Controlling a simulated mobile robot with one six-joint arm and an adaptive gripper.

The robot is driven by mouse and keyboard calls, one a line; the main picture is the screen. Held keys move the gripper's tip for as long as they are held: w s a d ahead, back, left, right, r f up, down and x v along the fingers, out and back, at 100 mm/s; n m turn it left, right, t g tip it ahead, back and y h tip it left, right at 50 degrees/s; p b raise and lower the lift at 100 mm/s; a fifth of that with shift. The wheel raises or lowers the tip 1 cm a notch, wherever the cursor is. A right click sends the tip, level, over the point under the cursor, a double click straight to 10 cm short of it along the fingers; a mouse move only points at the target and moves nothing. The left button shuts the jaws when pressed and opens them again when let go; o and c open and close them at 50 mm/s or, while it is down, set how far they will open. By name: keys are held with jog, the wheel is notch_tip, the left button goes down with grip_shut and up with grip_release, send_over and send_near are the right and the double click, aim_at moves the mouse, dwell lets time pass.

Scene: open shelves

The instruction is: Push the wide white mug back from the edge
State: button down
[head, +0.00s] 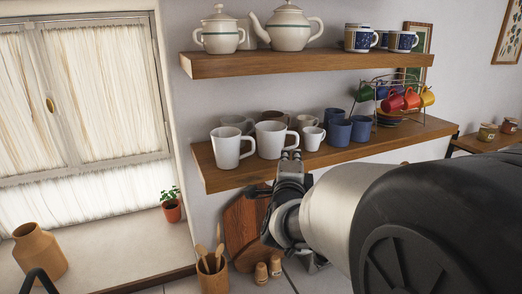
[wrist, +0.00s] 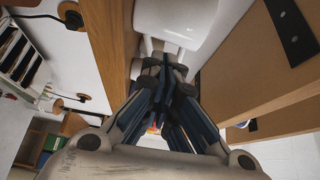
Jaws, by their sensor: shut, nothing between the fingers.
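The wide white mug (head: 270,140) stands upright near the front edge of the lower shelf (head: 340,158), its handle to the right. Another white mug (head: 225,148) of similar size stands to its left, close to the same edge. My gripper (head: 291,155) is at the shelf's front edge, just in front of the wide mug's lower right side and handle. In the wrist view my gripper (wrist: 165,70) has its fingers together, empty, close to a white mug (wrist: 180,20) that fills the top. I cannot tell whether they touch.
A small white mug (head: 312,138) and several blue cups (head: 339,131) stand to the right. Grey and brown mugs stand behind. A rack (head: 395,100) of coloured cups is farther right. The upper shelf (head: 300,63) hangs above, bearing a teapot (head: 288,28).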

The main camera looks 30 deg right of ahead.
jog(key=v, duration=0.7)
jog(key=c, duration=2.4)
grip_release()
jog(key=shift+s, duration=0.15)
